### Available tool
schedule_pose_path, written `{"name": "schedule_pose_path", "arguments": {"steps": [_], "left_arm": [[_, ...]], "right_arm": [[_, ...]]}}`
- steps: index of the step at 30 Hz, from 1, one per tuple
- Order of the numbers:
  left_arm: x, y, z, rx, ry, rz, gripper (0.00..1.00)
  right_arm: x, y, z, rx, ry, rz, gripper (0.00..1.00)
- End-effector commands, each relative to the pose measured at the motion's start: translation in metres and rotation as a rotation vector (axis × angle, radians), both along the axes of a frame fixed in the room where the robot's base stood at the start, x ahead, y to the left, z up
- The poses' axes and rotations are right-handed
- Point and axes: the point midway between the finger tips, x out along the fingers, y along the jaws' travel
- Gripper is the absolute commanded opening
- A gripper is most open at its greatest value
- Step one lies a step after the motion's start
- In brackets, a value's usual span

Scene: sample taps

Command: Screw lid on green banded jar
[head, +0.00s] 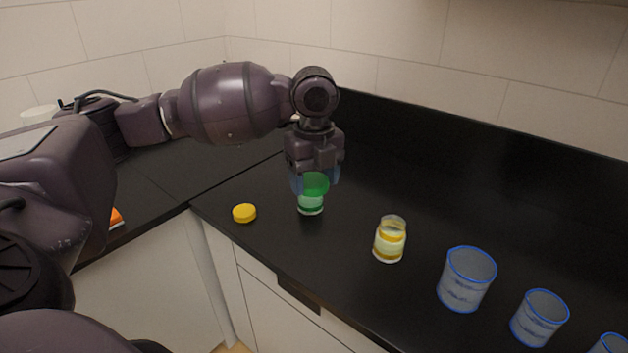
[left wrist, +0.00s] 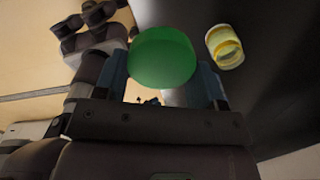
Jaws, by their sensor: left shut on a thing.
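The green banded jar (head: 311,207) stands upright on the black counter, a clear jar with a green band. A green lid (head: 315,184) is at its top, held between the fingers of my left gripper (head: 315,180), which points straight down. In the left wrist view the green lid (left wrist: 162,57) fills the space between the two blue-grey fingers (left wrist: 162,85) and hides the jar. I cannot tell whether the lid sits fully on the jar. My right gripper is not in view.
A yellow lid (head: 244,213) lies left of the green jar near the counter edge. An open yellow-banded jar (head: 390,240) stands to the right, also in the left wrist view (left wrist: 224,47). Several blue-rimmed cups (head: 466,280) line the right front. The counter (head: 400,180) behind is clear.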

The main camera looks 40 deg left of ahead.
Motion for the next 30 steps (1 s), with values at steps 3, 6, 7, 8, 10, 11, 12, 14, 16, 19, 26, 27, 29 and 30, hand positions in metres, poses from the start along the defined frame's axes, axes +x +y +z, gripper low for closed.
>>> {"name": "schedule_pose_path", "arguments": {"steps": [3, 6, 7, 8, 10, 11, 12, 14, 16, 19, 26, 27, 29, 30], "left_arm": [[0.0, 0.0, 0.0, 0.0, 0.0, 0.0, 0.42], [0.0, -0.001, -0.001, 0.0, 0.001, 0.012, 0.42], [0.0, -0.001, -0.002, 0.0, 0.001, 0.022, 0.42], [0.0, -0.002, -0.003, 0.001, 0.002, 0.036, 0.42], [-0.001, -0.005, -0.008, 0.001, 0.003, 0.088, 0.42], [-0.001, -0.006, -0.01, 0.003, 0.003, 0.118, 0.42], [-0.001, -0.008, -0.013, 0.004, 0.005, 0.165, 0.42], [-0.002, -0.013, -0.019, 0.005, 0.007, 0.247, 0.42], [-0.002, -0.018, -0.027, 0.008, 0.006, 0.354, 0.42], [-0.004, -0.025, -0.037, 0.011, 0.007, 0.509, 0.42], [-0.008, -0.044, -0.06, 0.015, 0.005, 0.866, 0.42], [-0.009, -0.047, -0.064, 0.016, 0.004, 0.928, 0.42], [-0.011, -0.052, -0.07, 0.016, 0.005, 1.02, 0.42], [-0.011, -0.055, -0.073, 0.016, 0.003, 1.083, 0.42]], "right_arm": [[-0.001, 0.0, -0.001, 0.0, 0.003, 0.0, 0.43], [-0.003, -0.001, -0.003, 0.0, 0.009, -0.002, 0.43], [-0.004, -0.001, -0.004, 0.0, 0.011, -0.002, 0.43], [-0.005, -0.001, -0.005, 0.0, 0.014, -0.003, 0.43], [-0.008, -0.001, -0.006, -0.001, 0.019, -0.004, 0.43], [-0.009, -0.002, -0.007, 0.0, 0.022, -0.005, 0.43], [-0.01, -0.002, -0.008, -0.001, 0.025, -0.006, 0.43], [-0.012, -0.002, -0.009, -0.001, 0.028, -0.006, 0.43], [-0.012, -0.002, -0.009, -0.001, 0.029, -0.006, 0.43], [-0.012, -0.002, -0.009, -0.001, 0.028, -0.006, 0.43], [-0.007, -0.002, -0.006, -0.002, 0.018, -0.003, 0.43], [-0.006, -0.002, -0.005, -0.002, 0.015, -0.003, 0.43], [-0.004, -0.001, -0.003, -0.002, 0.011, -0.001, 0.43], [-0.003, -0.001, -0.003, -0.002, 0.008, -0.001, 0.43]]}}
